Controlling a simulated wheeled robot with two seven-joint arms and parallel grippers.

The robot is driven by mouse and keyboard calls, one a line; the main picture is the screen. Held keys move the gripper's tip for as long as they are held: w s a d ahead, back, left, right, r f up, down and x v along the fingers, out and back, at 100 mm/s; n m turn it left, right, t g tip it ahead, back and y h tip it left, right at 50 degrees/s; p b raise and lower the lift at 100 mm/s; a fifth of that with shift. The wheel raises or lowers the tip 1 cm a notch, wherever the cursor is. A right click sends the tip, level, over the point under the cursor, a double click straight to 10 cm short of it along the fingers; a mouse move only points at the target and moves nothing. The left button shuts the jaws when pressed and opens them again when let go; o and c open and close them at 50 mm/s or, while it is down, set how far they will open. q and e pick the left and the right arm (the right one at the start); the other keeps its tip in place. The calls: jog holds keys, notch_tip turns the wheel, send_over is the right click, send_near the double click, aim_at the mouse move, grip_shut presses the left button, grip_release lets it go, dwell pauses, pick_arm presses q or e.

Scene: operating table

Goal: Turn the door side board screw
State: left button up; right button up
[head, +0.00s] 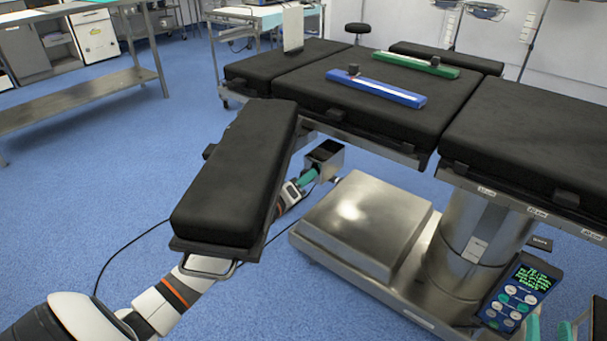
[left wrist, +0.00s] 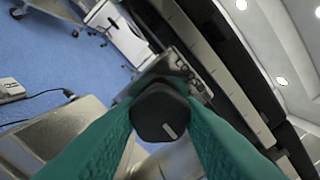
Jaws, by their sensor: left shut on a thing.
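The black screw knob (left wrist: 160,112) sits between the teal fingers of my left gripper (left wrist: 158,122) in the left wrist view, its flat end facing the camera. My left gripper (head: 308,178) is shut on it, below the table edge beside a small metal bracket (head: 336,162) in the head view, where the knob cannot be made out. A black padded side board (head: 236,170) angles out from the operating table (head: 340,88) and hides part of my left arm. My right gripper (head: 549,330) shows at the lower right, its green fingertips apart, with nothing seen between them.
A blue bar (head: 375,90) and a green bar (head: 415,65), each with a black knob, lie on the table pads. The metal table base (head: 365,222) stands right of my left gripper. A control pendant (head: 517,292) is close to my right gripper.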

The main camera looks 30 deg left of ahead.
jog(key=s+d+f+g+h+p, duration=0.2)
jog(key=s+f+g, duration=0.2)
jog(key=f+g, duration=0.25)
jog(key=s+d+f+g+h+p, duration=0.2)
jog(key=s+f+g, duration=0.2)
jog(key=f+g, duration=0.3)
jog(key=s+d+f+g+p, duration=0.1)
jog(key=s+d+g+p, duration=0.25)
jog(key=s, duration=0.35)
pick_arm(q)
jog(key=shift+a+f+m+p, duration=0.1)
jog(key=shift+m+p, duration=0.35)
jog(key=shift+m, duration=4.8)
jog(key=shift+a+f+m+p, duration=0.1)
jog(key=shift+m+p, duration=0.35)
jog(key=shift+m, duration=4.8)
pick_arm(e)
jog(key=x, duration=0.6)
jog(key=shift+a+f+m+h, duration=0.2)
jog(key=shift+a+m+h, duration=0.1)
jog(key=shift+m+h, duration=0.1)
pick_arm(q)
jog(key=o, duration=1)
jog(key=shift+r, duration=0.15)
